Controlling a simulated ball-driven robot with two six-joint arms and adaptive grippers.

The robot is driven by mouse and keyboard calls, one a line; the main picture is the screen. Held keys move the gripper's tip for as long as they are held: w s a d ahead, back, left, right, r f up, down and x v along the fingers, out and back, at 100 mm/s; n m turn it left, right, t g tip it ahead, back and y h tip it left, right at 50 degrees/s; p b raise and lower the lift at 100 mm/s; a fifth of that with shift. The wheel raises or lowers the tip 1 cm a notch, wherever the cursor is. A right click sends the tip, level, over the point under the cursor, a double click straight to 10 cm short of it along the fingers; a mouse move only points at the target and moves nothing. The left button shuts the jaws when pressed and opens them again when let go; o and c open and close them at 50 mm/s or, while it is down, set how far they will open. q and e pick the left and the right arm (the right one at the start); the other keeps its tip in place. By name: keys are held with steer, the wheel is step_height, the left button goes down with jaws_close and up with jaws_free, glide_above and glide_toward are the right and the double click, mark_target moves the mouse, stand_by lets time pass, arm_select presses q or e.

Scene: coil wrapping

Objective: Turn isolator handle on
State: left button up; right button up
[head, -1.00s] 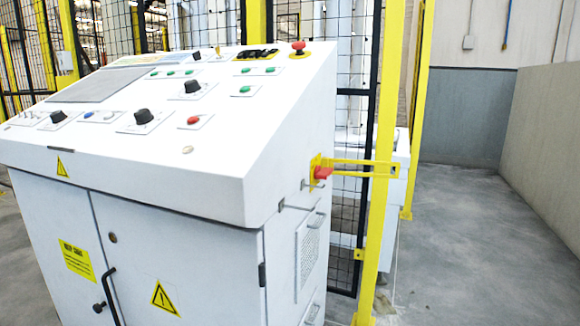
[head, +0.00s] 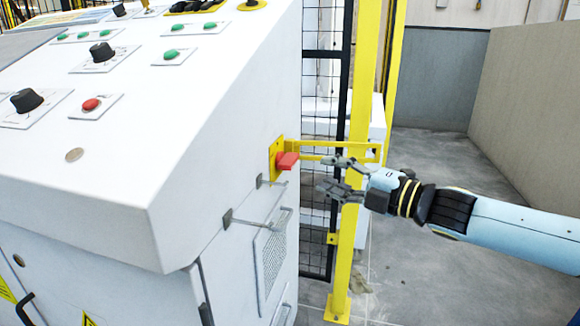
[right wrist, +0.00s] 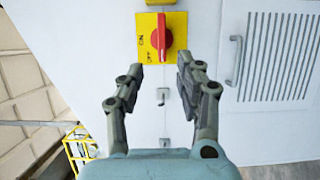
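The red isolator handle (head: 287,161) sits on a yellow plate (head: 275,158) on the right side of the white control cabinet. In the right wrist view the handle (right wrist: 161,37) stands upright on the yellow plate (right wrist: 146,48), with black lettering left of it. My right gripper (head: 330,175) is open and empty, to the right of the handle and apart from it. In the right wrist view its fingers (right wrist: 160,72) are spread below the handle. My left gripper is not in view.
A yellow post (head: 352,205) and a yellow bracket (head: 335,147) stand close to my right gripper. A metal door handle (head: 262,220) and a vented panel (head: 272,260) lie below the isolator. The grey floor (head: 430,170) at right is clear.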

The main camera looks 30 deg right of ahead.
mark_target(295, 163)
steer(key=x, duration=0.3)
steer(key=shift+w+f, duration=0.1)
steer(key=shift+w, duration=0.2)
steer(key=p+x, duration=0.1)
steer(key=x, duration=0.3)
steer(key=shift+w+p, duration=0.25)
steer(key=shift+p, duration=0.15)
steer(key=shift+w+a+f, duration=0.1)
steer(key=shift+w+a, duration=0.05)
steer(key=shift+w, duration=0.3)
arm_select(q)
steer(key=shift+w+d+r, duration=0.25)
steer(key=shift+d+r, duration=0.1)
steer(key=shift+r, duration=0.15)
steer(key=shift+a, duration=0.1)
arm_select(e)
jaws_close()
